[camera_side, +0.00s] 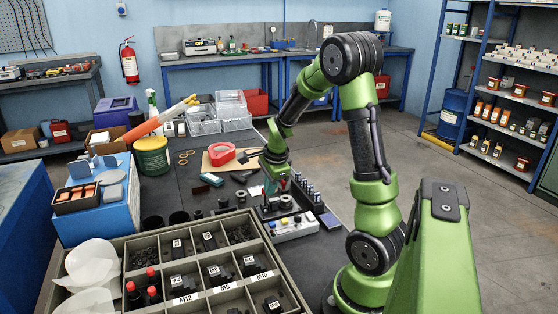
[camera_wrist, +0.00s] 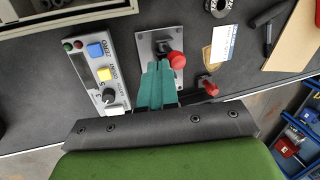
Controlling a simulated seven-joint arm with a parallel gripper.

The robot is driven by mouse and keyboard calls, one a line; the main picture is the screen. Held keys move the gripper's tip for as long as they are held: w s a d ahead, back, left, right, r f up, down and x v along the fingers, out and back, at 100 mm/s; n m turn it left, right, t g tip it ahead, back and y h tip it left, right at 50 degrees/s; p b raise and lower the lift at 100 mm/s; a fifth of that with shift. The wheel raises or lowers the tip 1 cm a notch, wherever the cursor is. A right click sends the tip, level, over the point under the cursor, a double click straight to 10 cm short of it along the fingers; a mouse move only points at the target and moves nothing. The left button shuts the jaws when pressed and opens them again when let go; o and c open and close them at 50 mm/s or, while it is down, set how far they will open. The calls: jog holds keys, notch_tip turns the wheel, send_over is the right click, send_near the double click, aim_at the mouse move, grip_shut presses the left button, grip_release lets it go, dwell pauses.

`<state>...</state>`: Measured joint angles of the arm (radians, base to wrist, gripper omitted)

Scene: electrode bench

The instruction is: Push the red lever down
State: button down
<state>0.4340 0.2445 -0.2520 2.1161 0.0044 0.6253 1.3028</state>
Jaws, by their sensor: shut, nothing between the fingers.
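The red lever is seen in the wrist view as a round red knob (camera_wrist: 177,61) on a dark stem, mounted on a grey metal plate (camera_wrist: 145,40). My gripper (camera_wrist: 157,68) has teal fingers, shut and empty, whose tips lie just left of the knob and over the plate's lower part. I cannot tell whether they touch the lever. In the side view my gripper (camera_side: 270,192) points down at the bench behind the white control box (camera_side: 292,228); the lever is not clearly made out there.
The control box with blue and yellow buttons (camera_wrist: 95,50) stands left of the plate. A smaller red-tipped part (camera_wrist: 210,88) sits right of my fingers. A compartment tray (camera_side: 130,243) fills the front left. A red tape dispenser (camera_side: 221,154) lies farther back on the bench.

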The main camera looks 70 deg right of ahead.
jog(key=shift+w+d+r+g+y, duration=0.15)
jog(key=shift+w+d+g+y, duration=0.15)
jog(key=shift+g, duration=0.1)
jog(key=shift+w+d+g+y, duration=0.55)
jog(key=shift+d+g+y, duration=0.05)
jog(key=shift+w+d+f+g+y, duration=0.45)
jog(key=shift+w+d+f, duration=0.15)
jog(key=shift+w+d, duration=0.35)
jog(key=shift+w+d+f+g+y, duration=0.4)
jog(key=shift+w+d+f, duration=0.2)
jog(key=shift+w+d, duration=0.4)
jog(key=shift+w+d+f+g+y, duration=0.45)
jog(key=shift+w+d+f, duration=0.15)
jog(key=shift+w+d, duration=0.35)
jog(key=shift+f, duration=0.1)
jog(key=v, duration=1.2)
